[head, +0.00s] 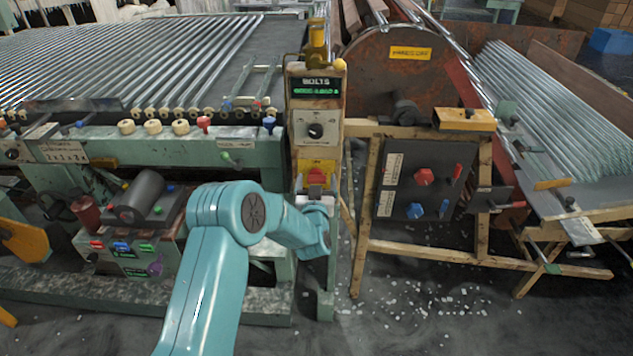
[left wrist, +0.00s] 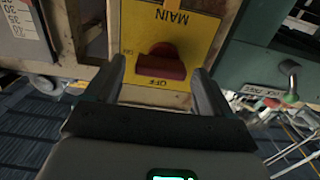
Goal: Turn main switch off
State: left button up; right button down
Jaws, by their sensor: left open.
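The main switch is a red knob (left wrist: 162,62) on a yellow panel (left wrist: 190,30), which appears upside down in the left wrist view, with the words MAIN and OFF. My left gripper (left wrist: 159,69) is open, with one finger on each side of the knob and gaps between. I cannot tell whether the fingertips reach past the knob's face. In the head view my left gripper (head: 314,199) is just below the switch. My right gripper is not in view.
A grey dial box (head: 316,130) and a BOLTS display (head: 315,87) are above the switch. A dark panel (head: 415,180) with red and blue knobs stands to the right on a wooden frame. A green bench (head: 160,150) with tubes is at left. Scraps litter the floor.

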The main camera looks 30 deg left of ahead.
pick_arm(q)
jog(key=c, duration=1.1)
jog(key=shift+o, duration=0.2)
jog(key=shift+f+n+b, duration=0.15)
jog(key=shift+n+b, duration=0.25)
jog(key=shift+b, duration=0.4)
jog(key=n+b, duration=0.5)
jog(key=b, duration=0.2)
jog(key=n+b, duration=0.4)
jog(key=b, duration=0.4)
jog(key=n+b, duration=0.5)
jog(key=b, duration=0.2)
jog(key=shift+s+a+f+n, duration=0.2)
jog(key=shift+a+n, duration=0.1)
jog(key=shift+a, duration=0.1)
jog(key=shift+r+n+b, duration=0.15)
jog(key=shift+n+b, duration=1.25)
jog(key=shift+b, duration=0.3)
jog(key=o, duration=1.1)
jog(key=shift+c, duration=0.2)
